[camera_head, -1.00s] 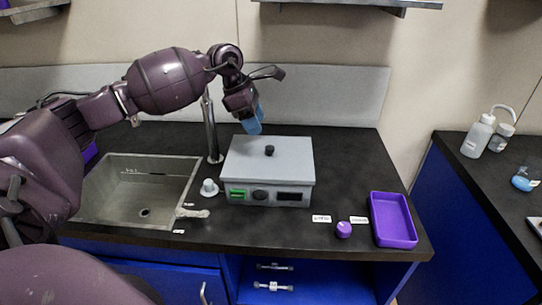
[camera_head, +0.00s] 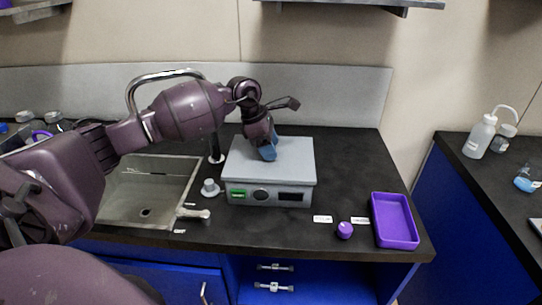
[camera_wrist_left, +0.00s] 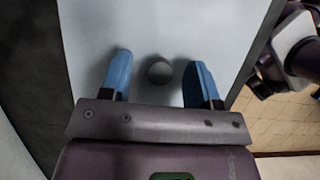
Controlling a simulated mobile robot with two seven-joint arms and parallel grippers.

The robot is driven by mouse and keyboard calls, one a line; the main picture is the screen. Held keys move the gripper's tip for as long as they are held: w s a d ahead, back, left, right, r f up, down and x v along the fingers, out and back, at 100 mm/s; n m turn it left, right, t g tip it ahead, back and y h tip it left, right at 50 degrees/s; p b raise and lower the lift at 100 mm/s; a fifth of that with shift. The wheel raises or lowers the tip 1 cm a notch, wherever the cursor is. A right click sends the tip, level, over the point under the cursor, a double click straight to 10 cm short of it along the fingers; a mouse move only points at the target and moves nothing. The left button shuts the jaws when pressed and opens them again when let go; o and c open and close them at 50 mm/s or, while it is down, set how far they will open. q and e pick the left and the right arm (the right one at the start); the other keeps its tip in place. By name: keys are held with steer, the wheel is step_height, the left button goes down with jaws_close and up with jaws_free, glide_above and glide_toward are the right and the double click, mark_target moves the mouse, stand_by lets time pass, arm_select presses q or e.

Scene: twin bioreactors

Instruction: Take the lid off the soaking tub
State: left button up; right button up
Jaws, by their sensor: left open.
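The soaking tub (camera_head: 262,194) is a grey box with a green display and dark panel on its front, standing on the black counter right of the sink. Its flat grey lid (camera_head: 297,160) lies on top. My left gripper (camera_head: 268,152) is over the lid and hides the lid's dark knob in the head view. In the left wrist view the round knob (camera_wrist_left: 159,70) shows between the two blue fingertips of my left gripper (camera_wrist_left: 160,75), with a gap on each side. The gripper is open and empty. My right gripper is not in view.
The sink (camera_head: 150,190) with its curved tap is at the left. A purple tray (camera_head: 395,220) and a round purple object (camera_head: 344,230) lie to the right. The counter behind the tray is clear.

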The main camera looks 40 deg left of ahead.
arm_select(q)
jaws_close()
steer(key=shift+r, duration=0.1)
